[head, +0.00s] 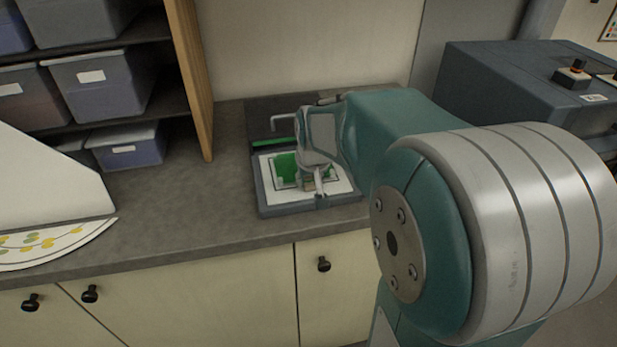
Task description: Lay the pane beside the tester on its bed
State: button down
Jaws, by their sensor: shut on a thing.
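The tester (262,197) is a low dark grey unit on the counter, with a raised back part and a white bed (338,186) in front. A green pane (286,164) is over the bed, within a dark square outline. My gripper (316,184) points down over the right side of the bed and is shut at the pane's right edge. The gripper hides that part of the pane. I cannot tell whether the pane touches the bed or is slightly above it.
The grey counter (190,205) is clear to the left of the tester. Shelves with grey bins (105,78) and a wooden side panel (190,75) stand at the left.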

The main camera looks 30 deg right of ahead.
jog(key=shift+f, duration=0.15)
jog(key=shift+c, duration=1.7)
grip_release()
jog(key=v, duration=1.2)
jog(key=s+a+f+n+t+y, duration=0.1)
jog(key=s+a+f+n, duration=0.2)
jog(key=s+a, duration=0.8)
jog(key=s+f, duration=0.2)
jog(key=s, duration=0.1)
jog(key=shift+s+a, duration=0.25)
